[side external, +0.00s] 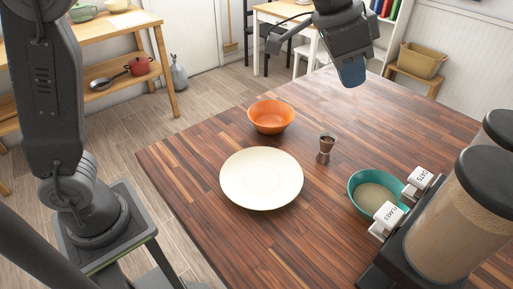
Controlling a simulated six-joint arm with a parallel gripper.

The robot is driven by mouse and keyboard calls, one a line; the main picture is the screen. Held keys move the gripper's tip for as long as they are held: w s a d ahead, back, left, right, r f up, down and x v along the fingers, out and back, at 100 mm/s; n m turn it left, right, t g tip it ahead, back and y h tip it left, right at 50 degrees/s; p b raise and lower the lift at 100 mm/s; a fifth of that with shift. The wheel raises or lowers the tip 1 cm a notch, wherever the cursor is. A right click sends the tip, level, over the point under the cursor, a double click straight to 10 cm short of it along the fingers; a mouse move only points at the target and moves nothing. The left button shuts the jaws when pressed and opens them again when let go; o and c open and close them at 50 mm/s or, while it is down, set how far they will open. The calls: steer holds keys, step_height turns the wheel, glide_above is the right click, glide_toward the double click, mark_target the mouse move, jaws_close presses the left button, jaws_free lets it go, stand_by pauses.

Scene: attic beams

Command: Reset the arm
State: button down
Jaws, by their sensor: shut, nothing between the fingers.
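My gripper (351,74) hangs in the air above the far part of the wooden table (210,150), at the top right of the side external view. It is shut, and nothing shows between its fingers. It is apart from everything on the table.
On the table are an orange bowl (271,116), a cream plate (261,178), a small metal jigger (325,147) and a teal bowl (362,208) with pale contents under a cereal dispenser (450,225). A wooden shelf (110,70) stands at back left. The table's far right is clear.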

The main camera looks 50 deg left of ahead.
steer(key=s+a+n+t+y, duration=0.15)
steer(key=s+a+n, duration=0.25)
steer(key=s+a, duration=0.85)
steer(key=s+a+f+n+y, duration=0.1)
steer(key=s+a+f+n, duration=0.2)
steer(key=s+a+f, duration=0.4)
steer(key=s+f, duration=0.1)
steer(key=s, duration=0.2)
steer(key=shift+a+f+n, duration=0.2)
steer(key=shift+f+n, duration=0.15)
steer(key=shift+n, duration=0.05)
